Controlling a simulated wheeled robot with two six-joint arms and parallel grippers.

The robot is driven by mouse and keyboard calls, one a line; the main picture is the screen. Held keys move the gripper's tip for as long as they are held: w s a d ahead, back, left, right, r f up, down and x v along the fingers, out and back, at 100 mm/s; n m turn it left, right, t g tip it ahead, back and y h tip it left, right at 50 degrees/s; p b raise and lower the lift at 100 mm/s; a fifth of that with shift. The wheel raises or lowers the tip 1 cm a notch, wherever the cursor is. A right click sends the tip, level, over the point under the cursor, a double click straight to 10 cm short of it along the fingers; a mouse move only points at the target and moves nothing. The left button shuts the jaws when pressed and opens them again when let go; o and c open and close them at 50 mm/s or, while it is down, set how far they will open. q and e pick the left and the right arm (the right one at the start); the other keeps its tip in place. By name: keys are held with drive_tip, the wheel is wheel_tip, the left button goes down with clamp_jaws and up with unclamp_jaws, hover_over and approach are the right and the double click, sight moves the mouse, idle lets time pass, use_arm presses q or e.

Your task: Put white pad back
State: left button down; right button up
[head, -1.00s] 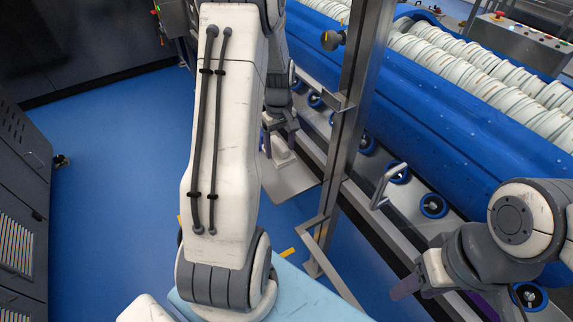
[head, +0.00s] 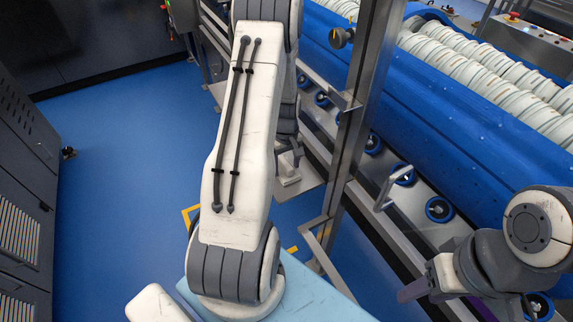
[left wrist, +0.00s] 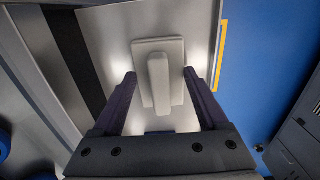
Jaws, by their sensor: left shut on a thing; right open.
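The white pad (left wrist: 176,50) has a square base with a raised block handle in the middle. In the left wrist view it lies between the two dark fingers of my left gripper (left wrist: 160,76), which is shut on it. In the head view the white pad (head: 287,176) shows small below my left gripper (head: 288,156), over a grey metal plate (head: 303,188); whether it touches the plate is unclear. My left arm hides part of this area. My right gripper (head: 408,291) is open and empty at the lower right, far from the pad.
A steel post (head: 354,120) stands just right of the plate. Behind it runs a blue trough (head: 440,120) of white ringed parts, with blue rollers (head: 439,209) below. A dark cabinet (head: 25,170) stands at the left. Blue floor between is clear.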

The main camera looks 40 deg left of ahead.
sight(286, 164)
use_arm(q)
unclamp_jaws()
wheel_tip(286, 164, up, 12)
idle(0.4)
idle(0.5)
